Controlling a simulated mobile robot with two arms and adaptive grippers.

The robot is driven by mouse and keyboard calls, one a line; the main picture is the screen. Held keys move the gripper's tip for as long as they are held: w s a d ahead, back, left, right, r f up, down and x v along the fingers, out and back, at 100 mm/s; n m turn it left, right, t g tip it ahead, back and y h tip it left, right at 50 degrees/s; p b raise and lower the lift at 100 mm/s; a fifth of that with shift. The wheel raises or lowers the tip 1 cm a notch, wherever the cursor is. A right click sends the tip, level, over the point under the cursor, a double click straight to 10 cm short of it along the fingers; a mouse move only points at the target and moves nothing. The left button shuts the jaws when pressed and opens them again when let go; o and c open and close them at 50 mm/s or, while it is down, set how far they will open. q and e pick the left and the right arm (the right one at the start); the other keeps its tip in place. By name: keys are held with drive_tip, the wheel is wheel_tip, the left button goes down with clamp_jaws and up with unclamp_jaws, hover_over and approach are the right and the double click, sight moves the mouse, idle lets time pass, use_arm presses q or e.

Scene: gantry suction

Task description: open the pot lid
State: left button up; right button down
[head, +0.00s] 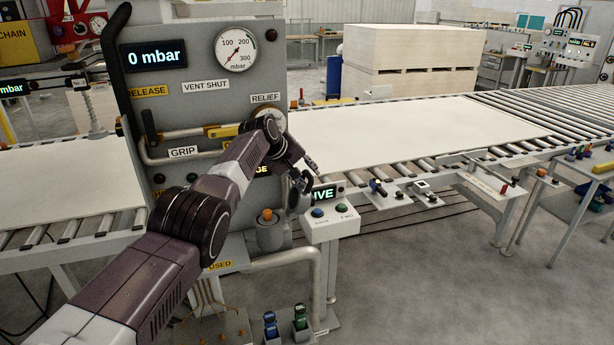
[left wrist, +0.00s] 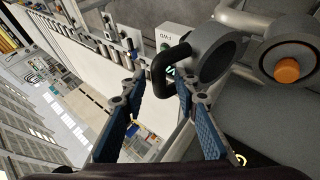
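My left gripper (head: 303,178) is at the right edge of the grey panel, above the small control box. In the left wrist view its blue-padded fingers (left wrist: 158,86) are spread. A black bent handle (left wrist: 168,64) reaches between or just beyond the fingertips; I cannot tell if they touch it. The handle joins a thick grey round part (left wrist: 212,56), which may be the pot lid. Next to it is a grey pot-like body (head: 271,238) with an orange knob (head: 265,214); the knob also shows in the left wrist view (left wrist: 287,70). My right gripper is not in view.
The control box (head: 333,222) with blue and green buttons stands just below the gripper. The panel (head: 200,100) carries gauges, levers and pipes close to my arm. A roller conveyor with a pale sheet (head: 420,130) runs right. Two small bottles (head: 285,322) stand low in front.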

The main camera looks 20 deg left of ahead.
use_arm(q)
drive_tip(key=shift+s+f, duration=0.1)
drive_tip(key=shift+f, duration=0.05)
drive_tip(key=shift+s+a+r, duration=0.2)
drive_tip(key=shift+s+r, duration=0.15)
drive_tip(key=shift+r, duration=0.2)
drive_tip(key=v, duration=1)
drive_tip(key=shift+s+r, duration=0.25)
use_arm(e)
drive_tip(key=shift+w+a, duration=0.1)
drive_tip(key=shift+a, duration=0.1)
use_arm(q)
drive_tip(key=shift+a, duration=0.1)
